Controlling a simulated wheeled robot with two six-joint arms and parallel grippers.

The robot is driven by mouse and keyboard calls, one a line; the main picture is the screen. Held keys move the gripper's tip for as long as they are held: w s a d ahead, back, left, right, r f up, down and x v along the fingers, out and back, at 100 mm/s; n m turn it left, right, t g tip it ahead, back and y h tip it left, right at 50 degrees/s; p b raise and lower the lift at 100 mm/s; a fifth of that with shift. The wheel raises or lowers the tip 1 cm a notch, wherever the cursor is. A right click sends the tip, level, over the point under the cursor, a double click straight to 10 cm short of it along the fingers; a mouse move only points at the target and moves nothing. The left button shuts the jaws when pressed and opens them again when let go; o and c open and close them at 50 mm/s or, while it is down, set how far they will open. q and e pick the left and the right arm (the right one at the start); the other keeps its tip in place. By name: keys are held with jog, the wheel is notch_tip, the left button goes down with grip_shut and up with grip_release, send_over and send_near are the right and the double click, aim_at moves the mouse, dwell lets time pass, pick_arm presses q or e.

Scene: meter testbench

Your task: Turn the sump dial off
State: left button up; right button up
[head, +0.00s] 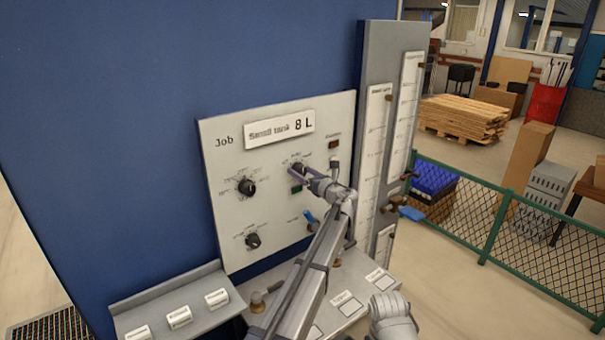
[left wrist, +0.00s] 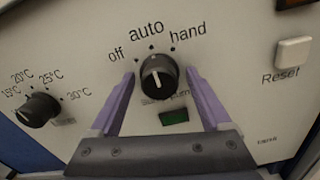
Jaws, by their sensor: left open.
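The panel (head: 220,185) carries a black dial marked off, auto and hand, seen in the left wrist view (left wrist: 158,77). Its white pointer line points up, close to auto. The label below the dial is partly hidden, so its name is not fully readable. My left gripper (head: 301,172) is at this dial in the head view, which mostly hides it. In the left wrist view the purple fingers of my left gripper (left wrist: 161,78) are open, one on each side of the dial, with a gap visible on both sides. My right gripper is not clearly seen.
A temperature dial (left wrist: 39,109) is left of the dial, a green lamp (left wrist: 174,116) below it and a Reset button (left wrist: 293,51) to its right. Another black dial (head: 253,241) and a blue lever (head: 310,216) are lower. A gauge board (head: 372,60) stands right of the panel.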

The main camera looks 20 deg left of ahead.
pick_arm(q)
jog(key=shift+c, duration=0.4)
grip_shut()
dwell(0.4)
jog(key=n, duration=0.4)
jog(key=shift+n, duration=2.6)
jog(key=shift+o, duration=0.4)
grip_release()
